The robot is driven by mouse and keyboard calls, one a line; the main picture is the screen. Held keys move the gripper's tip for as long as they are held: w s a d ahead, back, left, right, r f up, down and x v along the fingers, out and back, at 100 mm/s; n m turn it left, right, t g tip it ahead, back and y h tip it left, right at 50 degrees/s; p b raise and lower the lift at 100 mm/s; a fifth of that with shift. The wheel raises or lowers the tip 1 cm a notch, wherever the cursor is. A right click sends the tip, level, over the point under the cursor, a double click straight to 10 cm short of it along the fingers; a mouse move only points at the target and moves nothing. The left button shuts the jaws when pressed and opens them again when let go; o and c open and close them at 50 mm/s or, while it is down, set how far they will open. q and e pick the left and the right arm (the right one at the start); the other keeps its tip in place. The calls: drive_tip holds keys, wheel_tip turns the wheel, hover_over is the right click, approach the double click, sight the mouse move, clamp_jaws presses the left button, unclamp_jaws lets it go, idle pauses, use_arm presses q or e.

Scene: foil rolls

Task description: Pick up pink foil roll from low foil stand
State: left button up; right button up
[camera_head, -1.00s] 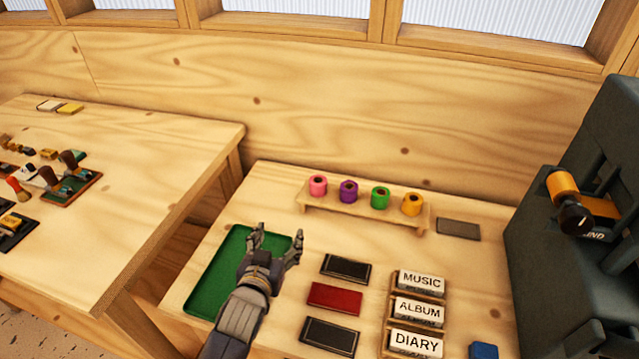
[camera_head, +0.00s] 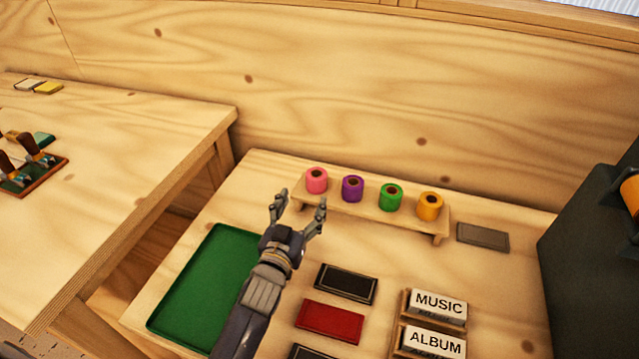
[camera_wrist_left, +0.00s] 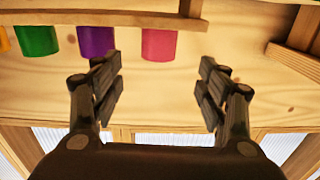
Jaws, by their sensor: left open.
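The pink foil roll (camera_head: 316,181) stands at the left end of the low wooden foil stand (camera_head: 375,214). Purple (camera_head: 352,189), green (camera_head: 390,198) and orange (camera_head: 429,207) rolls stand to its right in a row. My left gripper (camera_head: 297,205) is open and empty, just in front of the stand's left end. In the left wrist view the pink roll (camera_wrist_left: 159,44) shows between the open fingers (camera_wrist_left: 159,78) and beyond their tips, and the purple roll (camera_wrist_left: 96,41) is partly behind one finger. My right gripper is not in view.
A green tray (camera_head: 203,290) lies beside my left arm. Dark and red flat blocks (camera_head: 330,321) and the MUSIC and ALBUM labelled blocks (camera_head: 437,306) lie in front of the stand. A grey plate (camera_head: 483,237) and a dark machine (camera_head: 590,240) are at the right.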

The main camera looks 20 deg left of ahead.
sight(313, 182)
use_arm(q)
drive_tip(key=shift+w+d+r, duration=0.1)
drive_tip(key=shift+w+d, duration=0.05)
drive_tip(key=shift+w, duration=5.25)
drive_tip(key=shift+c, duration=0.6)
drive_tip(key=c, duration=1.1)
